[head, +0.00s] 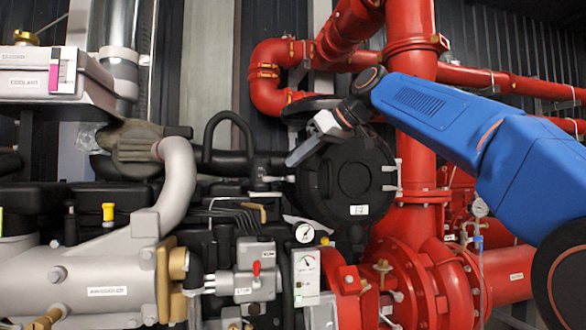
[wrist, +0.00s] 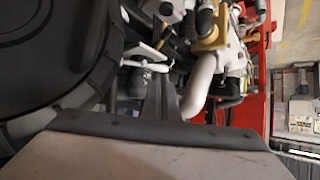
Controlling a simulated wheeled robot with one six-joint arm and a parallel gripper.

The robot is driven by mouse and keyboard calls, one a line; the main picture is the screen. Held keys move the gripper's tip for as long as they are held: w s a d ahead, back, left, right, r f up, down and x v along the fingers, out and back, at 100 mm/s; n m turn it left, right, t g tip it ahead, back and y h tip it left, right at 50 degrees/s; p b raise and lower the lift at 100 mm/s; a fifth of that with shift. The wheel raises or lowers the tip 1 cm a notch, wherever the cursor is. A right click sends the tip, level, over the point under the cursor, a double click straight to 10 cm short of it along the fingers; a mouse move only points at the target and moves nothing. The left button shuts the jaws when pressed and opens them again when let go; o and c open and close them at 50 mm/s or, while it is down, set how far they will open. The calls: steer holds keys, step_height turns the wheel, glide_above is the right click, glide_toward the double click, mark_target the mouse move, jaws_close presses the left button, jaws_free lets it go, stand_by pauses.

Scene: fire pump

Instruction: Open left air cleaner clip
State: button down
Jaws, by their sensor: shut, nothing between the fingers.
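The air cleaner (head: 350,185) is a round black housing with a flat lid in the middle of the head view. Its dark curved rim (wrist: 70,75) fills the left of the wrist view. My gripper (head: 292,160) is shut and empty, its tips pointing down and left at the housing's upper left edge. In the wrist view my gripper (wrist: 160,128) spans the bottom. A small pale metal piece (wrist: 145,50) beside the rim looks like the left clip; it appears closed up to the housing, but its latch state is unclear. In the head view the gripper tips partly cover that area.
A right-hand clip (head: 391,178) sits on the housing's other side. Red pipes (head: 415,130) stand behind and right. A grey curved pipe (head: 178,175) and black hose (head: 230,120) lie to the left. A gauge (head: 305,233) and control box (head: 307,278) are below.

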steer(key=s+v, duration=0.1)
steer(key=v, duration=0.7)
steer(key=shift+a+r, duration=0.2)
steer(key=s+d+f+m+h, duration=0.3)
steer(key=s+d+f, duration=0.5)
steer(key=f, duration=1.1)
steer(key=s+d+f+m+h, duration=0.3)
steer(key=s+d+f, duration=0.6)
steer(key=f, duration=1.1)
steer(key=s+d+f+m+g+h, duration=0.1)
steer(key=s+d+f+m+h, duration=0.2)
steer(key=s+f, duration=1.2)
steer(key=d+f+m, duration=0.2)
steer(key=d+f, duration=0.2)
steer(key=d, duration=0.1)
steer(key=shift+s+d+f+m+h, duration=0.15)
steer(key=shift+s+f+m+h, duration=0.15)
steer(key=shift+f, duration=0.1)
